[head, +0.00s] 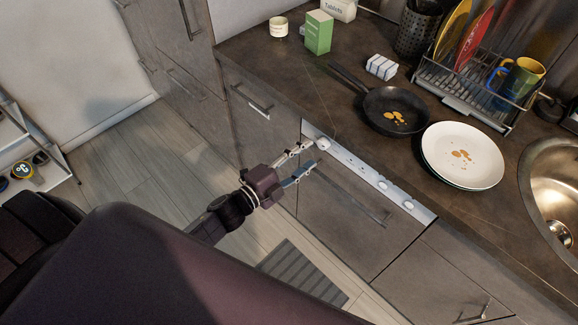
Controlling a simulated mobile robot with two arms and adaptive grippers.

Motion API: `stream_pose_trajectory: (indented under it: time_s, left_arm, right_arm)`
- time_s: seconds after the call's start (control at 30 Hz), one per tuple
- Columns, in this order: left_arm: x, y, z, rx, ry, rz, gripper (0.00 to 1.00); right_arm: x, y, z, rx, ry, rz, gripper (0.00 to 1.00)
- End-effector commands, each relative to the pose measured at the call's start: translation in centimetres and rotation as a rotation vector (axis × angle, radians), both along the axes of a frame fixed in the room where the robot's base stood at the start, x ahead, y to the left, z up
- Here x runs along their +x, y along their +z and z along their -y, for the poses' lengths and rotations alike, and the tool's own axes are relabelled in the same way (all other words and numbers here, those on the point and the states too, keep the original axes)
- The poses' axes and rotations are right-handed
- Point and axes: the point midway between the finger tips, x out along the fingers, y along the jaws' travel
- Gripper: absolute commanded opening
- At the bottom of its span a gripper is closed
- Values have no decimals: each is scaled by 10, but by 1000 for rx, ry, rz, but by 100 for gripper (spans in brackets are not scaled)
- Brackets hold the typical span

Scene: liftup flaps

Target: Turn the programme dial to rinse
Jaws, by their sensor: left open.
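The programme dial (323,144) is a small round white knob at the left end of a white control strip (359,170) under the counter edge. One finger is just left of the dial and the other is lower, near the strip. I cannot tell whether either finger touches the dial. The dial's marks are too small to read. My right gripper is not in view.
A dark pan (393,110), stacked plates (462,153) and a dish rack (468,88) stand on the counter (290,85). A green box (318,33) is at the back. The sink (557,190) is at the right. Below the strip is a grey door with a handle (376,217).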

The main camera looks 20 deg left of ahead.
Motion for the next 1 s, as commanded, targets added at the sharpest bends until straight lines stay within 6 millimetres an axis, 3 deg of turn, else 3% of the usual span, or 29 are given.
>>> stream_pose_trajectory:
  time_s: [0.2, 0.4, 1.0]
  left_arm:
    - [-40, 2, -16, 1, 0, -2, 44]
    - [-61, 3, -24, 1, 1, -1, 44]
    - [-66, 4, -27, 0, 0, 1, 44]
  right_arm:
    - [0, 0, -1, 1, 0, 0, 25]
    - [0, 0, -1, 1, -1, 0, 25]
    - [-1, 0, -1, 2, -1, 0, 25]
